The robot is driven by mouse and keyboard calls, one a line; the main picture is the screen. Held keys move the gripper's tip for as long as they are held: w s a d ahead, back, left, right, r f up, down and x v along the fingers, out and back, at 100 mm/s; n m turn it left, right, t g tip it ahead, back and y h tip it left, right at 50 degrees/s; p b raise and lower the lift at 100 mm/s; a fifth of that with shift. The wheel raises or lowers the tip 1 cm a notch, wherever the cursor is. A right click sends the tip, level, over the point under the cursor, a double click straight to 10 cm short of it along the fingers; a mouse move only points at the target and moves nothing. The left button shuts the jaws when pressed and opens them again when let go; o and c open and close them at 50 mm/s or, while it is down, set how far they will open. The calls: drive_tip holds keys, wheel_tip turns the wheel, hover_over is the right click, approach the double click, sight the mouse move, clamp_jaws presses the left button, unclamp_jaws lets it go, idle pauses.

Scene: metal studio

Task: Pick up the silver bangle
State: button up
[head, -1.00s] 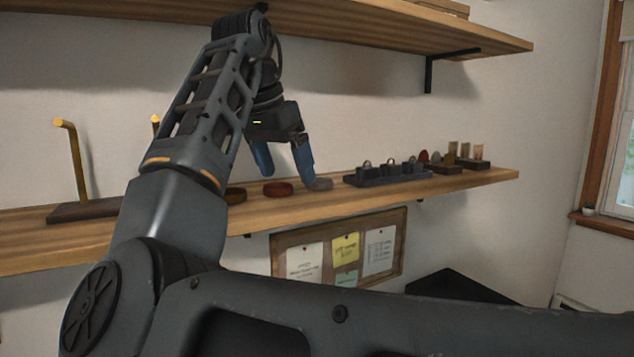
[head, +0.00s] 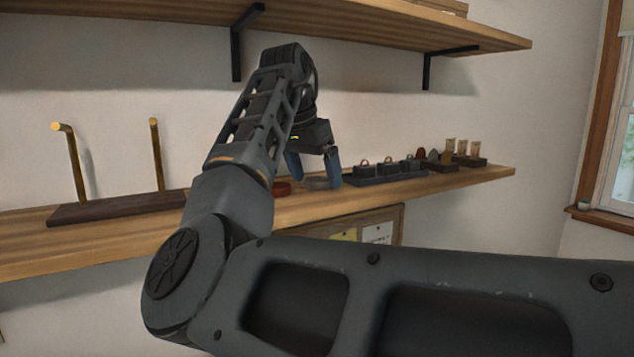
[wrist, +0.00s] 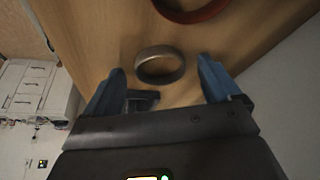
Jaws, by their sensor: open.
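The silver bangle (wrist: 160,66) is a grey ring lying flat on the wooden shelf (wrist: 105,30). In the wrist view my gripper (wrist: 160,75) is open, with a blue finger on each side of the ring and nothing held. I cannot tell how high the fingertips are above the shelf. In the head view the silver bangle (head: 317,184) shows low between the fingers of my gripper (head: 318,184).
A red bangle (head: 282,188) lies close to the left; it also shows in the wrist view (wrist: 190,14). A dark ring tray (head: 385,177) stands just right. A two-post stand (head: 115,208) is farther left. An upper shelf (head: 350,22) hangs above.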

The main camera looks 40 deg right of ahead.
drive_tip(key=c, duration=1.1)
drive_tip(key=shift+c, duration=0.3)
